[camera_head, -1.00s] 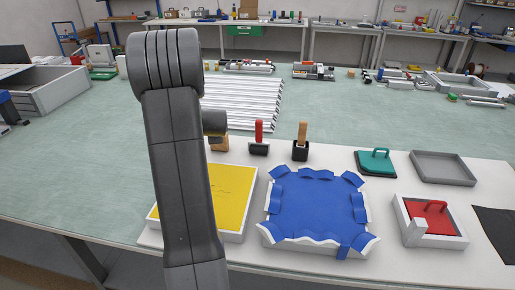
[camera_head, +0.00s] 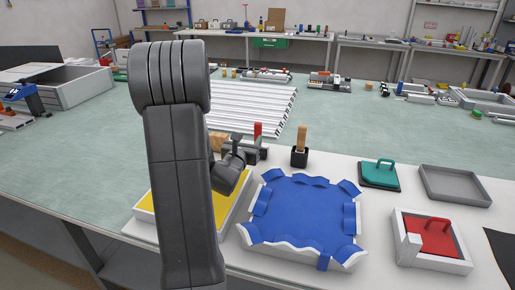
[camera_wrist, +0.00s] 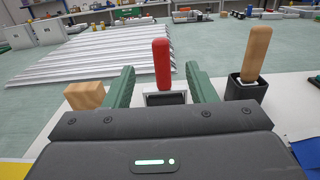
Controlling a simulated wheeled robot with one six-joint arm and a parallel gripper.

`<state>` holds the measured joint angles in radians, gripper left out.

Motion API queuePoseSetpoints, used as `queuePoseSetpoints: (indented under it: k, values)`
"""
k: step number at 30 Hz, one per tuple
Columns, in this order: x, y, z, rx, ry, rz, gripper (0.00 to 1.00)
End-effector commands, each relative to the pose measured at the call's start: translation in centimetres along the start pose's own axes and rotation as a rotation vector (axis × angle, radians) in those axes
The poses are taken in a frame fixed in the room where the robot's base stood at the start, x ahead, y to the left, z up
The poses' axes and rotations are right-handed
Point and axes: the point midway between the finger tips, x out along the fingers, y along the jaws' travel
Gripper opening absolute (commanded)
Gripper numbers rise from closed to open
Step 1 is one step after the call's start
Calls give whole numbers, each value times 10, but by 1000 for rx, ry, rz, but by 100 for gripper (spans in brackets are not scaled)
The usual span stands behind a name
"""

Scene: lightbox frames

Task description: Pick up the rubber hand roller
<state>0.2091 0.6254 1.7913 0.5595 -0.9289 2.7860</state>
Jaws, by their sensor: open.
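The hand roller, taken to be the tool with the upright red handle (camera_head: 258,129), stands at the back of the white board, its lower part mostly hidden by my gripper in the head view. In the wrist view its red handle (camera_wrist: 161,62) rises between my two green fingers, above a pale frame with a dark lower part (camera_wrist: 166,99). My gripper (camera_wrist: 160,72) is open, with one finger on each side of the roller and visible gaps to both. In the head view my gripper (camera_head: 252,151) is at the roller, partly behind my arm.
A wooden-handled tool in a black holder (camera_head: 299,157) stands close on the right. A wooden block (camera_wrist: 84,95) is on the left. A yellow panel (camera_head: 228,205), a blue-draped frame (camera_head: 310,215), a teal-handled tool (camera_head: 379,173) and metal bars (camera_head: 262,110) lie around.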

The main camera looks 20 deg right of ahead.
Motion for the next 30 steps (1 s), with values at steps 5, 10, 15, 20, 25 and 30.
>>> queuePoseSetpoints:
  k: [5,10,15,20,25,30]
  values:
    - [36,0,2,-2,2,-1,51]
    - [64,0,2,-2,2,0,51]
    - [75,0,1,-3,2,1,51]
    - [89,-1,4,-4,2,0,51]
    - [112,-1,4,-5,3,1,51]
    - [126,-1,3,-4,2,2,51]
